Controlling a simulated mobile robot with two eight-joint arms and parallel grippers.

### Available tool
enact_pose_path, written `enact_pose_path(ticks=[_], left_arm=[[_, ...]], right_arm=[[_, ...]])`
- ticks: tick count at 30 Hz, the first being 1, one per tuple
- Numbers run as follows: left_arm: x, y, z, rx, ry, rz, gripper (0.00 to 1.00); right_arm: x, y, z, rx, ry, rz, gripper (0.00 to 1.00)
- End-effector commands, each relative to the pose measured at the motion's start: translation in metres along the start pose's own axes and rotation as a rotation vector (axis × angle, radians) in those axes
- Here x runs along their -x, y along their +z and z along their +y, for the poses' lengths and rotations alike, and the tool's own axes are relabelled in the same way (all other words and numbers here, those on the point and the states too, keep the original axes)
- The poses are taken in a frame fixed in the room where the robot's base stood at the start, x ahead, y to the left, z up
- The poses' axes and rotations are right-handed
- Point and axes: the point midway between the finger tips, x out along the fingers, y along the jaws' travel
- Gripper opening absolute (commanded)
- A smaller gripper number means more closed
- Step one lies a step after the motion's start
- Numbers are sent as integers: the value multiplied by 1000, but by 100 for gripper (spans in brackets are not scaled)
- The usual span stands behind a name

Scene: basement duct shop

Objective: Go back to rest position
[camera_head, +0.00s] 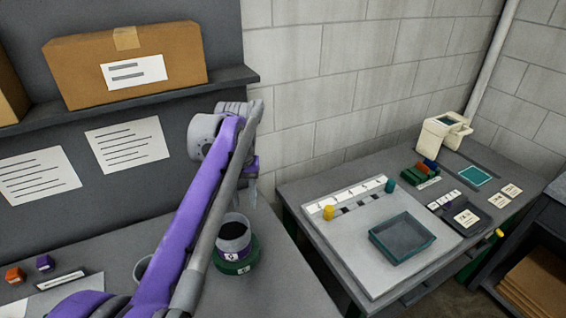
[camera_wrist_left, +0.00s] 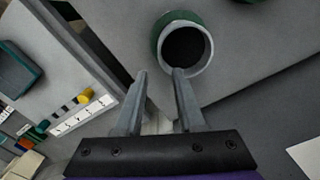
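My left arm reaches up from the bottom left of the head view, with its left gripper (camera_head: 252,190) pointing down near the wall panel. In the left wrist view the two fingers (camera_wrist_left: 160,74) stand apart with nothing between them. A grey cup (camera_head: 233,246) with a dark inside stands on a round green base (camera_head: 236,268) on the left bench. The cup also shows in the left wrist view (camera_wrist_left: 211,52), just beyond the fingertips; the gripper is apart from it. My right gripper is not in view.
A shelf (camera_head: 225,80) with a cardboard box (camera_head: 80,75) juts out above the left bench. The right bench (camera_head: 300,195) holds a teal-rimmed tray (camera_head: 402,262), a yellow cylinder (camera_head: 328,213), a teal cylinder (camera_head: 390,186) and a cream device (camera_head: 436,138). A gap separates the benches.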

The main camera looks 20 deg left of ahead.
Motion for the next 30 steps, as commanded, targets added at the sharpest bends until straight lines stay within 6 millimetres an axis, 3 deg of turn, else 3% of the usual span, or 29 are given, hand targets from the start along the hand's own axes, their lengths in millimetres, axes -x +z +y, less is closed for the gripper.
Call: enact_pose_path(ticks=[5, 8, 14, 21, 24, 30], left_arm=[[-1, 2, 1, -5, 1, 4, 38], [-5, 15, 8, -29, 4, 30, 38], [-36, 77, 34, -146, 23, 157, 38], [-102, 167, 51, -303, 63, 337, 38], [-128, 196, 52, -352, 79, 396, 38], [-158, 226, 52, -403, 97, 459, 38]], right_arm=[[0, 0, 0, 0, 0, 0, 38], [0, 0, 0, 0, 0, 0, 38], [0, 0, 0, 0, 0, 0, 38], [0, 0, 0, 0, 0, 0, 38], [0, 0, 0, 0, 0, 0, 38], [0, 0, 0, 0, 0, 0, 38]])
